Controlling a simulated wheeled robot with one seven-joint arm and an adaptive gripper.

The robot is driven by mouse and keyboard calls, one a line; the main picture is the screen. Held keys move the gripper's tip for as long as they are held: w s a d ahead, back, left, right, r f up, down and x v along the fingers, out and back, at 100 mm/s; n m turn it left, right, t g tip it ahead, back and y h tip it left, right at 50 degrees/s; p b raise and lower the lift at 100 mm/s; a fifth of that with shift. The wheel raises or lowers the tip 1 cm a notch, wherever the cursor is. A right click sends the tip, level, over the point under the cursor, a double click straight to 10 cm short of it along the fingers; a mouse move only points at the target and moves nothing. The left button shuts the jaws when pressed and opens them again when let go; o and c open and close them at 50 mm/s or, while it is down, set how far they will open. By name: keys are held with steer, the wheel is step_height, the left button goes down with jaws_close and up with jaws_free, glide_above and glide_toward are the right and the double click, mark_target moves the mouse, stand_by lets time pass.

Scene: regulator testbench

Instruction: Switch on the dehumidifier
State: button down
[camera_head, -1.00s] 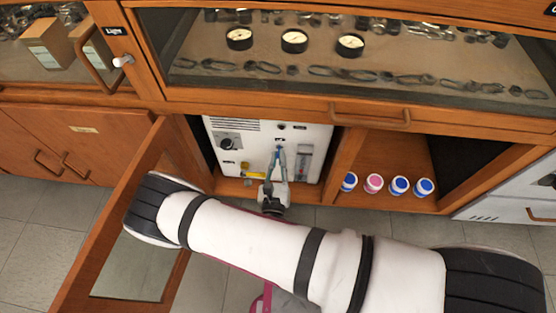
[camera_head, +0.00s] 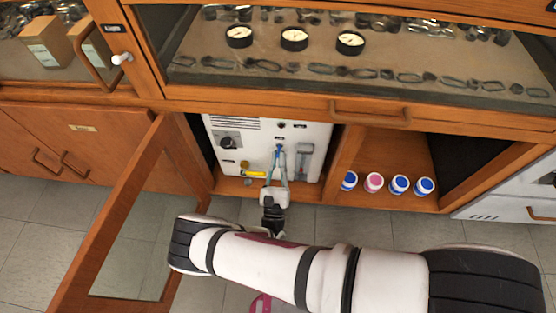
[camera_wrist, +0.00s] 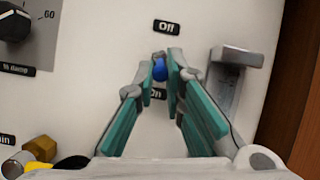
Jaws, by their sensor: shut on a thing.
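The dehumidifier is the white unit (camera_head: 260,135) inside the open lower cabinet; its front panel (camera_wrist: 100,60) fills the wrist view. A toggle switch with a blue tip (camera_wrist: 160,70) sits between the labels "Off" (camera_wrist: 166,27) above and "On" (camera_wrist: 156,94) below, the latter partly covered by my fingers. My gripper (camera_wrist: 161,68) has its green-lined fingertips closed around the switch. In the head view, my gripper (camera_head: 281,153) reaches the panel from below. The switch's exact tilt is hard to tell.
A black dial (camera_wrist: 15,24) is at upper left, a grey gauge-like fitting (camera_wrist: 228,80) to the right of the switch, and brass and yellow fittings (camera_wrist: 38,150) at lower left. The glass cabinet door (camera_head: 125,215) stands open at left. Several bottles (camera_head: 373,182) stand in the right compartment.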

steer(key=shift+d+f, duration=0.1)
steer(key=c, duration=1.7)
jaws_free()
steer(key=shift+o, duration=0.2)
steer(key=v, duration=0.7)
steer(key=shift+s, duration=0.3)
steer(key=shift+f, duration=0.1)
